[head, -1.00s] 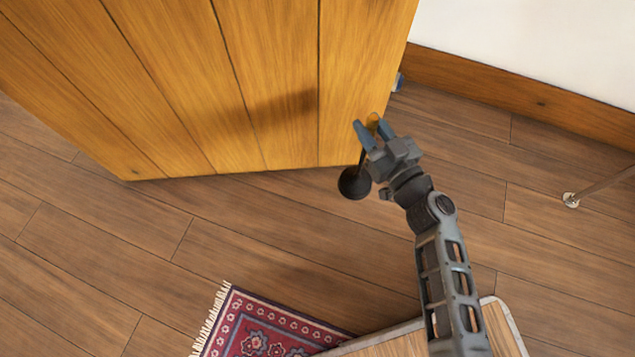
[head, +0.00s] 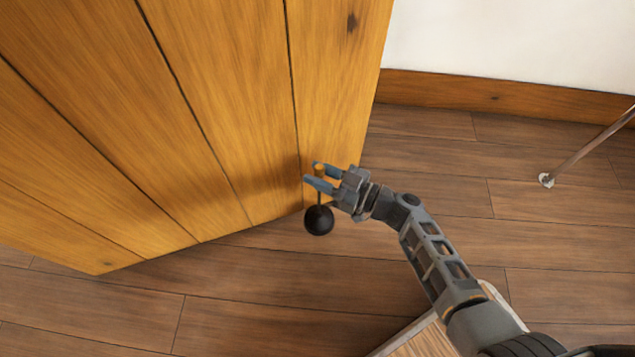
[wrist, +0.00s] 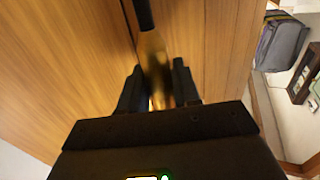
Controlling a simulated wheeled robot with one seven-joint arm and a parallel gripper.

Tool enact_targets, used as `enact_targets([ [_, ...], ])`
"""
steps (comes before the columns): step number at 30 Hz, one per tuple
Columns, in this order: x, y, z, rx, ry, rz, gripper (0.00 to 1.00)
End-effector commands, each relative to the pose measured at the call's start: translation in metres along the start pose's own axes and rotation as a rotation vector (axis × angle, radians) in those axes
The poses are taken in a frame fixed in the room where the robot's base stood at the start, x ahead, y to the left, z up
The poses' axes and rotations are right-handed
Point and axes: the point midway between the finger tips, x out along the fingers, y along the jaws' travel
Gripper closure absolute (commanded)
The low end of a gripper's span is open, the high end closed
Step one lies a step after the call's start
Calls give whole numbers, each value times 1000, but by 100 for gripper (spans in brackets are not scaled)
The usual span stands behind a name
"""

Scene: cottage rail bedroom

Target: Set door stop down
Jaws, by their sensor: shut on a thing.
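The door stop (head: 318,219) has a round black ball at its lower end and a thin dark stem that rises to a brass-coloured top. My gripper (head: 319,178) is shut on the brass top, and the ball hangs below the fingers. The ball shows close to the lower edge of the wooden door (head: 215,120); I cannot tell whether it touches the floor. In the wrist view, the brass part of the door stop (wrist: 152,65) stands between the two dark fingers, with the door's planks behind. The ball is out of that view.
The plank floor (head: 270,290) is open in front of the door. A white wall with a wooden skirting board (head: 480,97) is at the back right. A thin metal leg (head: 590,150) stands at the right. A grey bag (wrist: 282,40) shows in the wrist view.

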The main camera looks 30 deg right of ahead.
Motion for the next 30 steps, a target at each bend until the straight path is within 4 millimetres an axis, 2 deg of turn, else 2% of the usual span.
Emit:
enact_targets([
  [3,2,2,14,-3,7,-1,100],
  [11,2,2,30,-3,7,0,100],
  [18,2,2,59,-2,8,0,100],
  [30,2,2,63,-5,8,0,100],
])
